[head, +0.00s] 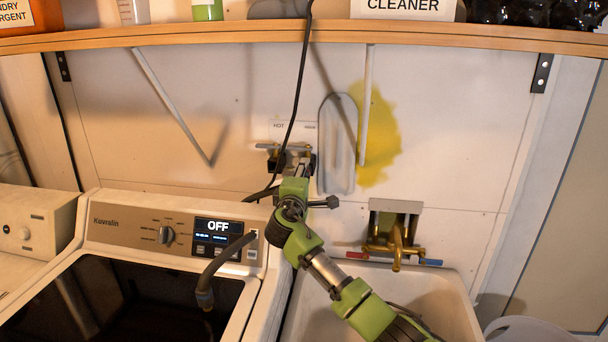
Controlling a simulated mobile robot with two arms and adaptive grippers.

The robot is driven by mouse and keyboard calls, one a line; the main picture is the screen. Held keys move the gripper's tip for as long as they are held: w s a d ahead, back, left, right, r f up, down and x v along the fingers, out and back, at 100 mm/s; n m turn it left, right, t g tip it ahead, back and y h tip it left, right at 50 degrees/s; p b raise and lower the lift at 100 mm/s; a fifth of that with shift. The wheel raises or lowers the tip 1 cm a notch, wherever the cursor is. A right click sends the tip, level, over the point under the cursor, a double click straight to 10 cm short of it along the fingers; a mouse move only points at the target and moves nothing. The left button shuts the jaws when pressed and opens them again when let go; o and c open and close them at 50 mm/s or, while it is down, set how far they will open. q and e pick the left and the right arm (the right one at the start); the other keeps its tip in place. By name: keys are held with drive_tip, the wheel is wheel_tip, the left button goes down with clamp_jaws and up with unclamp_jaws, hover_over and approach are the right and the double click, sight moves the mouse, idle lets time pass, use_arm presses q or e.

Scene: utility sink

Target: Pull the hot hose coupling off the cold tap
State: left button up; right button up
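The washer tap box (276,160) is on the back wall under a small label with "HOT" on its left. Tap handles show at its top, and its right part, where a cold tap would sit, is mostly covered by my gripper. My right gripper (303,163), on the green arm from the lower right, is up against the right side of this box. Its fingers are too small and dark to tell whether they hold a coupling. A grey hose (226,257) curves over the washer, its bluish end (205,299) hanging free. The hot hose coupling cannot be made out. My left gripper is not in view.
The washer (178,226) with its "OFF" display stands left, its lid opening dark. A sink (445,292) with a brass faucet (397,240) is at right. A black cable (297,90) hangs before the wall. A grey ironing-board-shaped panel (337,150) and the shelf (230,33) are near the taps.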

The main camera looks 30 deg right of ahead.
clamp_jaws()
drive_tip(key=shift+s+a, duration=0.2)
drive_tip(key=shift+p+v, duration=1.35)
drive_tip(key=shift+v, duration=1.35)
